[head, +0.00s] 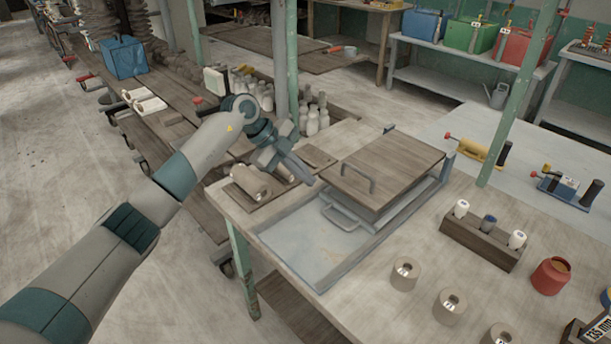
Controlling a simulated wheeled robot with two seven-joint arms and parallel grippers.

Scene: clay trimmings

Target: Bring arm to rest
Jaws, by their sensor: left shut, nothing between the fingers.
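My left arm comes in from the lower left of the head view and reaches to the workbench (520,205). My left gripper (308,181) is shut and empty. It shows above the left part of the bench, between the clay-coloured rolls (250,183) and a wooden lid or board with a handle (385,165). Whether its tips touch anything cannot be told. My right gripper is not in view.
The board lies over a grey metal tray or frame (300,255) on the bench. A wooden block (478,241) holds several small bottles. Round clay-coloured pieces (404,275) and a red jar (550,275) stand nearer. A green post (515,100) rises behind.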

